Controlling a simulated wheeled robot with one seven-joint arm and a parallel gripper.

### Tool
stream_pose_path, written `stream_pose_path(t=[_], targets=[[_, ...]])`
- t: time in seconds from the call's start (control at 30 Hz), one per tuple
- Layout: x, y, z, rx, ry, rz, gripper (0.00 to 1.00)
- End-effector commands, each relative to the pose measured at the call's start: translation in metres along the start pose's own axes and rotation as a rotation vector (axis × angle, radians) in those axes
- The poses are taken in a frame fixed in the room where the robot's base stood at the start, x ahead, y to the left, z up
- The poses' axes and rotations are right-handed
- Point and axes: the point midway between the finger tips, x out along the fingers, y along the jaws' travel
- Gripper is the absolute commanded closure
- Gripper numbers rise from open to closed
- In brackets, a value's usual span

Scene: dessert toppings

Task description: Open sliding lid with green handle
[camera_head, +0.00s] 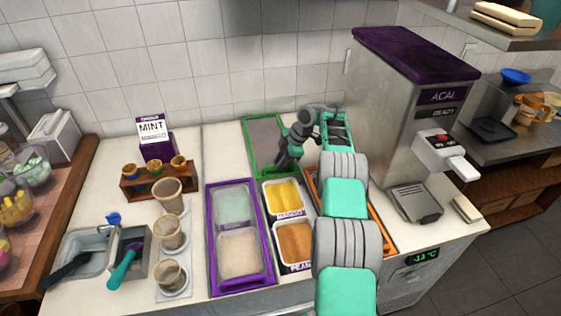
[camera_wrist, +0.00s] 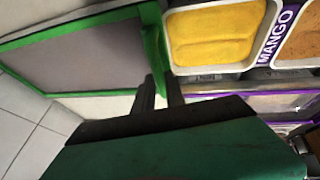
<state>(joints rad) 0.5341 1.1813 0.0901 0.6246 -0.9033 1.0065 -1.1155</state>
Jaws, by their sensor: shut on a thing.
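The sliding lid has a green frame and a grey panel (camera_head: 263,138). It lies at the back of the counter, behind the uncovered mango tub (camera_head: 283,197). In the wrist view the lid (camera_wrist: 80,55) fills the upper left, and its green handle edge (camera_wrist: 152,48) runs down to my fingers. My gripper (camera_head: 282,163) is at the lid's near right corner. In the wrist view its two dark fingers (camera_wrist: 161,90) are close together, shut on the green handle. The exact contact is partly hidden by the fingers.
A peanut tub (camera_head: 295,243) is in front of the mango tub. A purple-framed lid (camera_head: 212,240) covers two tubs to the left. An orange frame (camera_head: 384,238) lies right, partly behind my arm. The acai machine (camera_head: 400,110) stands at right; the tiled wall is close behind.

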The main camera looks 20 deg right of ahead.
Motion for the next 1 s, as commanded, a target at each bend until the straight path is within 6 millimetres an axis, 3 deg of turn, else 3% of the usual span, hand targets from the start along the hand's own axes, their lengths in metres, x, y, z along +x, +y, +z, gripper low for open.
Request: stream_pose_path(t=[0.23, 0.27, 0.5, 0.77, 0.87, 1.0], targets=[[0.000, 0.000, 0.001, 0.000, 0.000, 0.001, 1.00], [0.000, 0.000, 0.001, 0.000, 0.001, 0.001, 0.82], [-0.001, 0.000, 0.002, 0.002, 0.000, 0.001, 0.63], [-0.003, 0.000, 0.003, 0.002, 0.000, 0.002, 0.63], [-0.015, 0.001, 0.003, 0.003, -0.001, 0.004, 0.63], [-0.046, 0.001, 0.002, 0.003, -0.001, 0.004, 0.63]])
